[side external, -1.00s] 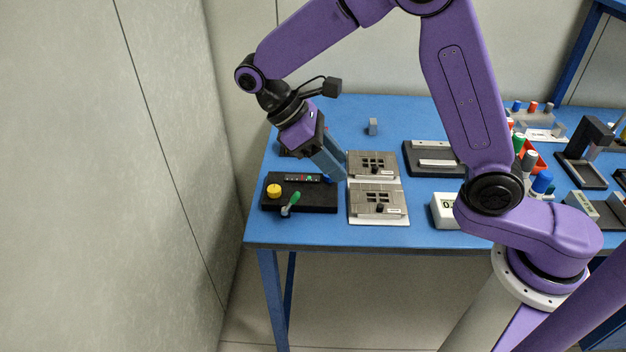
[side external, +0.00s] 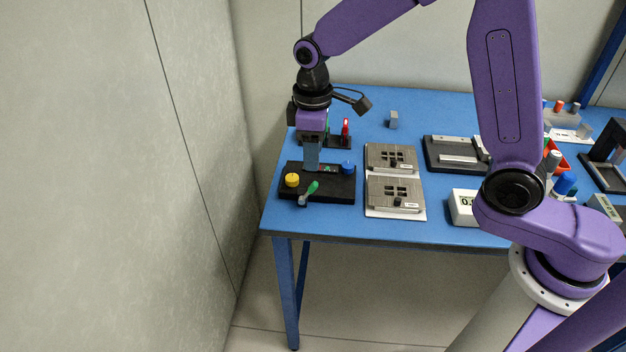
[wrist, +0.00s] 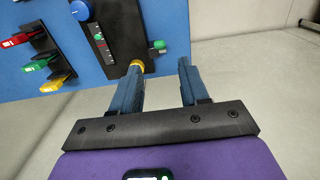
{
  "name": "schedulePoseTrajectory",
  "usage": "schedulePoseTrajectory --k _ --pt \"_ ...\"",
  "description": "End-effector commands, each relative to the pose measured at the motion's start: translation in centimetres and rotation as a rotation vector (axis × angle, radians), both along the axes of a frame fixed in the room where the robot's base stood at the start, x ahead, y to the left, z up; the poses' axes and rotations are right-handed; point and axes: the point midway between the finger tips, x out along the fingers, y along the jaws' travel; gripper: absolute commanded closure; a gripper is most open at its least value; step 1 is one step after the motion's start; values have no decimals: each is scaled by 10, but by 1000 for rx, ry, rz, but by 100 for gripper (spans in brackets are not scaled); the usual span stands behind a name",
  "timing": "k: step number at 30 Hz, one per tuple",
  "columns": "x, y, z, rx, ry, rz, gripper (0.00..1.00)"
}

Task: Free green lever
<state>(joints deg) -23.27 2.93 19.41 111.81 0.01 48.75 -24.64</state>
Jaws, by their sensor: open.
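A green lever (side external: 312,188) with a grey base stands at the front edge of a black panel (side external: 335,195); it also shows in the wrist view (wrist: 158,45), sticking out past the panel's edge. A second green handle (wrist: 39,63) sits in a dark rack between a red and a yellow one. My gripper (side external: 311,168) points down over the back part of the panel in the side view. In the wrist view my gripper (wrist: 160,66) is open and empty. Its left finger partly covers the yellow knob (wrist: 136,66). I cannot tell its height above the panel.
The panel also holds a blue knob (side external: 347,168) and a strip of small lights (wrist: 101,45). The rack's red handle (side external: 346,127) rises behind the panel. Two metal fixtures (side external: 394,190) lie to the right. A wall stands close on the left.

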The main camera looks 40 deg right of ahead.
Motion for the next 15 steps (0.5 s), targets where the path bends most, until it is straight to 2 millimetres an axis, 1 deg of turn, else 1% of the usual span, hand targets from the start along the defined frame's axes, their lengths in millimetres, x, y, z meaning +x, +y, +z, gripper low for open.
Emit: schedulePoseTrajectory --k 1,3,9,12,15 --pt "-1 0 -11 -2 5 0 55" --pt "-1 0 -24 -2 6 0 55" --pt "-1 0 -58 -2 5 1 55" --pt "0 0 -70 -1 4 1 55" --pt "0 0 -79 -1 2 0 55"
